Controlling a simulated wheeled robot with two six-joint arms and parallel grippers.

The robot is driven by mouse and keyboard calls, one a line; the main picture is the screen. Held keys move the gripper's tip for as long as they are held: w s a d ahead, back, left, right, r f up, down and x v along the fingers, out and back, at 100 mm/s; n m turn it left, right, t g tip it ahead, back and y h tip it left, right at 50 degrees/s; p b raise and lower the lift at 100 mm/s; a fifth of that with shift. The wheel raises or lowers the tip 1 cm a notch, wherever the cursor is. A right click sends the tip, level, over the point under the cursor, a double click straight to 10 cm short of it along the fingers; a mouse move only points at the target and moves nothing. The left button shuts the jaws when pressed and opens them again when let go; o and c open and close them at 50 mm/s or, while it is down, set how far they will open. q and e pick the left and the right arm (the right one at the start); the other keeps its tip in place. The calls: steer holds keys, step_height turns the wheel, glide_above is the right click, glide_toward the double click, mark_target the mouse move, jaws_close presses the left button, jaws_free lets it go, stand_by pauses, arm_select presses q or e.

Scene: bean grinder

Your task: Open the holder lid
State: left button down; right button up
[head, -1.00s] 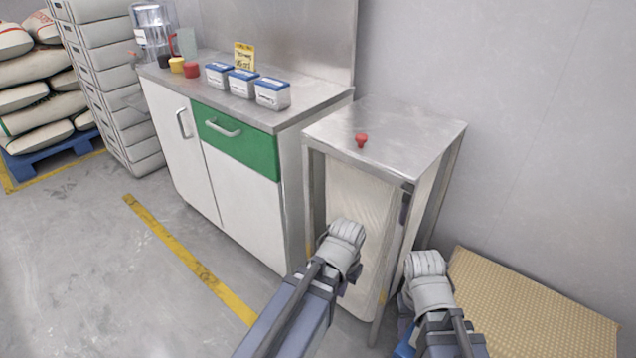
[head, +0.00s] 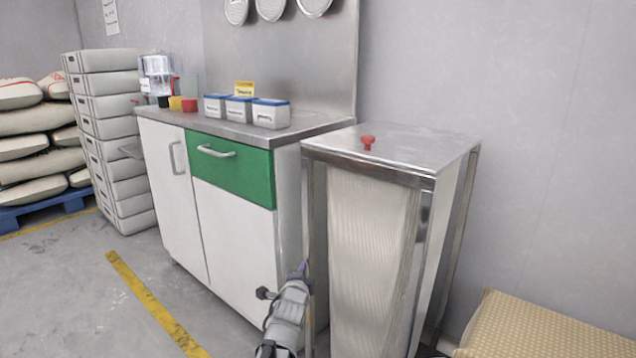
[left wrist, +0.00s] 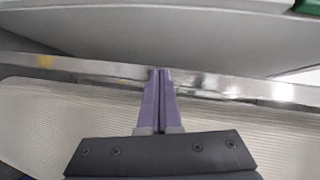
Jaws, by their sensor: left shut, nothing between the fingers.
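The holder (head: 428,222) is a tall metal-framed stand with a pale ribbed stack (head: 368,265) inside. Its flat metal lid (head: 425,150) lies level on top and has a small red knob (head: 368,142). My left gripper (head: 303,270) is at the holder's lower left front, below the lid and apart from the knob. In the left wrist view, its purple fingers (left wrist: 160,75) are shut together and empty. They lie across the ribbed stack (left wrist: 235,125), with their tips by a metal frame bar (left wrist: 90,67); contact cannot be told. My right gripper is not in view.
A white cabinet (head: 240,235) with a green drawer (head: 230,155) stands close to the holder's left. Blue-lidded boxes (head: 271,114) sit on its counter. A wall is behind, and a tan textured block (head: 540,325) lies at right.

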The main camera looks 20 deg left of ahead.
arm_select(q)
step_height(320, 180, up, 12)
steer(key=a+m+t+h, duration=0.1)
steer(key=m+t, duration=0.6)
steer(key=m, duration=0.2)
steer(key=s+d+r+m+t+h, duration=0.3)
steer(key=s+r+m+h, duration=0.45)
steer(key=m+h, duration=0.7)
steer(key=w+d+r+m+y+p, duration=0.2)
steer(key=w+r+p, duration=0.5)
steer(key=r+p, duration=0.4)
steer(key=shift+w+d+r+m, duration=0.15)
steer(key=shift+d+r+m, duration=0.15)
steer(key=shift+r+m, duration=0.15)
